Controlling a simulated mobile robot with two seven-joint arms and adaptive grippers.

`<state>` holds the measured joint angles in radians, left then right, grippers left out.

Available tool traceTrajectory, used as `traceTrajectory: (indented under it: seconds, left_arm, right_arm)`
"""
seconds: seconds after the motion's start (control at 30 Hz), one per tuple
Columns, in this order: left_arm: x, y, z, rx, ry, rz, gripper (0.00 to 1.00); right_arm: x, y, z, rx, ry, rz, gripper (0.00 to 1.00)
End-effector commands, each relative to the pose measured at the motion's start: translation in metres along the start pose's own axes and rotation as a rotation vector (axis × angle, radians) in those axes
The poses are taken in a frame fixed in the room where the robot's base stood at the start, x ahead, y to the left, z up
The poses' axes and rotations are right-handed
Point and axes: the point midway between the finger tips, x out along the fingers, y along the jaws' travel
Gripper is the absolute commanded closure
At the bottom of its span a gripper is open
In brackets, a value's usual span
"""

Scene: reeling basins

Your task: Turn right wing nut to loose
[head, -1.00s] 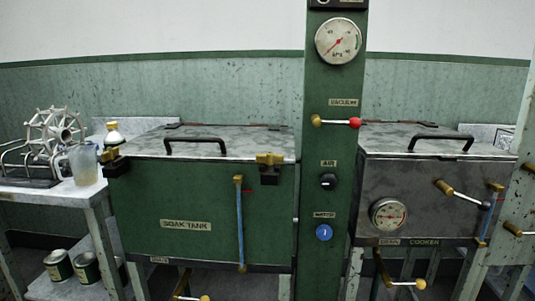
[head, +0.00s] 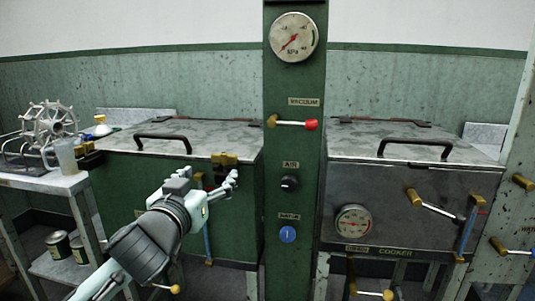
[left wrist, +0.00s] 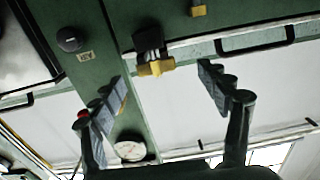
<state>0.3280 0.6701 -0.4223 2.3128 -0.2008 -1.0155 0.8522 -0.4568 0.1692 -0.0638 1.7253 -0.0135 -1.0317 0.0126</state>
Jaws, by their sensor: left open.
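The right wing nut (head: 224,159) is a brass piece at the top right front edge of the green soak tank (head: 115,195). In the left wrist view the wing nut (left wrist: 155,68) shows on its black mount, between my two spread fingers and a little beyond their tips. My left gripper (head: 229,184) is open and empty, just below and in front of the wing nut in the head view. It hides part of the black mount and the sight tube. I cannot tell any contact. A second brass wing nut (head: 88,158) sits at the tank's left corner. My right gripper is not in view.
A green post (head: 290,170) with a gauge, red-tipped vacuum lever (head: 297,124) and knobs stands right of the tank. The tank lid has a black handle (head: 163,138). The grey cooker (head: 385,190), with protruding levers, is further right. A jug (head: 66,155) stands at left.

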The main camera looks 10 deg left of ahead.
Motion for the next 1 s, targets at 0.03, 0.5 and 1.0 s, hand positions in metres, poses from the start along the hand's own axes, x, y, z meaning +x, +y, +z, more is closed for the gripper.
traceTrajectory:
  seconds: [0.03,0.5,1.0]
  left_arm:
    - [-0.001,0.002,-0.008,-0.002,0.017,0.006,0.24]
    - [0.058,0.003,-0.017,-0.006,0.030,0.009,0.24]
    - [0.077,0.004,-0.015,-0.007,0.028,0.010,0.25]
  right_arm:
    - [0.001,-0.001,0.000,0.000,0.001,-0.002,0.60]
    - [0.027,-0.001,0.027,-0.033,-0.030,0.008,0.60]
    - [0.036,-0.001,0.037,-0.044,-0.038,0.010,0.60]
